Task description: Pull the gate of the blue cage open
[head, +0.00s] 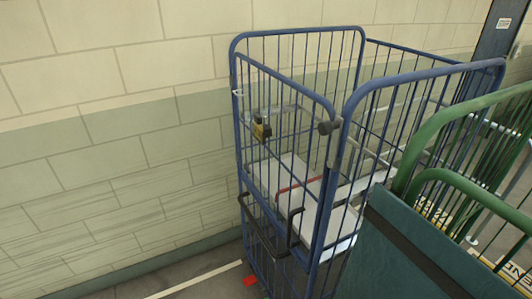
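The blue cage (238,110) stands in the middle of the head view, a tall frame of blue bars against the wall. Its gate (288,76) seems to be the barred panel on the near left side. It looks closed, its right edge meeting the cage's corner post at a grey fitting (328,128). A black and yellow fitting (262,129) sits on the bars at upper left. A black bar handle (292,228) is lower down. Pale boxes or boards and a red bar show inside through the bars. Neither of my grippers is in view.
A green barred cage (470,185) and a dark teal panel (400,255) crowd the right and lower right, close to the blue cage. A block wall (90,130) runs behind. Some bare floor (200,285) with a white line shows at lower left.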

